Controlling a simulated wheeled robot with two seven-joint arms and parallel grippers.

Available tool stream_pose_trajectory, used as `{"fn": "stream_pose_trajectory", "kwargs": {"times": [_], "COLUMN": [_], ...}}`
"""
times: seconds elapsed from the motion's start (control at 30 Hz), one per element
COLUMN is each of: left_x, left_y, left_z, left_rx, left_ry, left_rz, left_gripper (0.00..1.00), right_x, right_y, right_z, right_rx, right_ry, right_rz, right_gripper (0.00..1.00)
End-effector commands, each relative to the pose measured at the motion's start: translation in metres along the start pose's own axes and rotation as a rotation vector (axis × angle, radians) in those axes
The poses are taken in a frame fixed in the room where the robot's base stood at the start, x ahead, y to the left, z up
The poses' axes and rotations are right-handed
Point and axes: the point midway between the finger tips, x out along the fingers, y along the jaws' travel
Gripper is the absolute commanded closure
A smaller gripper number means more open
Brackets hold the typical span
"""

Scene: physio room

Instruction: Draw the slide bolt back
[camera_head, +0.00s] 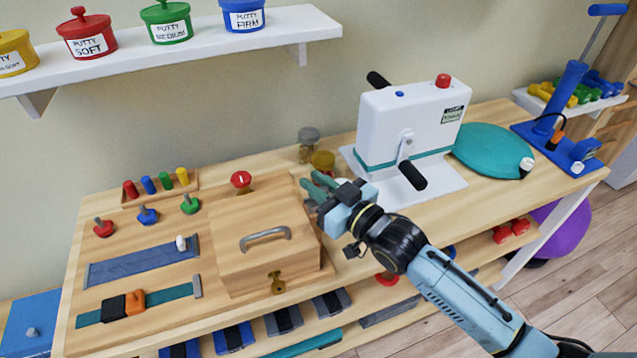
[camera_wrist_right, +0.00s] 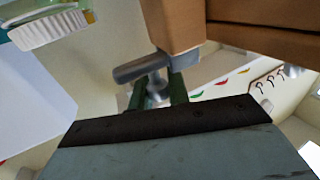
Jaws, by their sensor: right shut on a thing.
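A wooden box (camera_head: 262,240) with a grey handle on its lid stands on the bench. My right gripper (camera_head: 318,186) is at the box's right side, near the upper corner. In the right wrist view, a grey metal piece (camera_wrist_right: 140,70), which looks like the slide bolt, lies beside the box's wooden wall (camera_wrist_right: 175,25). The two green fingers (camera_wrist_right: 161,92) are shut on its small knob. In the head view the bolt is hidden behind the fingers. How far the bolt is drawn cannot be told. My left gripper is not in view.
A white crank machine (camera_head: 410,125) stands close to the right of my gripper, with jars (camera_head: 309,140) behind. A brass latch (camera_head: 277,282) is on the box's front. Strap boards (camera_head: 140,262) and knobs lie to the left. A shelf of putty tubs (camera_head: 300,22) hangs above.

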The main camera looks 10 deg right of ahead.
Motion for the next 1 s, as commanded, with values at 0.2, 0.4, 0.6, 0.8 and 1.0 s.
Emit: {"fn": "stream_pose_trajectory", "kwargs": {"times": [0.2,0.4,0.6,0.8,1.0], "left_x": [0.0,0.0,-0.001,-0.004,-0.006], "left_y": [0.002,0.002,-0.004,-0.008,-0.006], "left_z": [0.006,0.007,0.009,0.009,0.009], "left_rx": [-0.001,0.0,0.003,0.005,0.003], "left_ry": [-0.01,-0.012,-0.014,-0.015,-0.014], "left_rz": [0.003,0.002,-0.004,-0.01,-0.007], "left_gripper": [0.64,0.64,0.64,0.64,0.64], "right_x": [-0.001,-0.001,-0.008,-0.042,-0.083], "right_y": [0.005,0.003,0.003,0.003,0.002], "right_z": [0.0,0.0,0.0,0.001,0.001], "right_rx": [-0.006,-0.004,-0.003,-0.003,-0.004], "right_ry": [-0.002,-0.001,-0.001,-0.005,-0.005], "right_rz": [0.009,0.007,0.006,0.007,0.006], "right_gripper": [0.61,0.61,0.61,0.61,0.61]}}
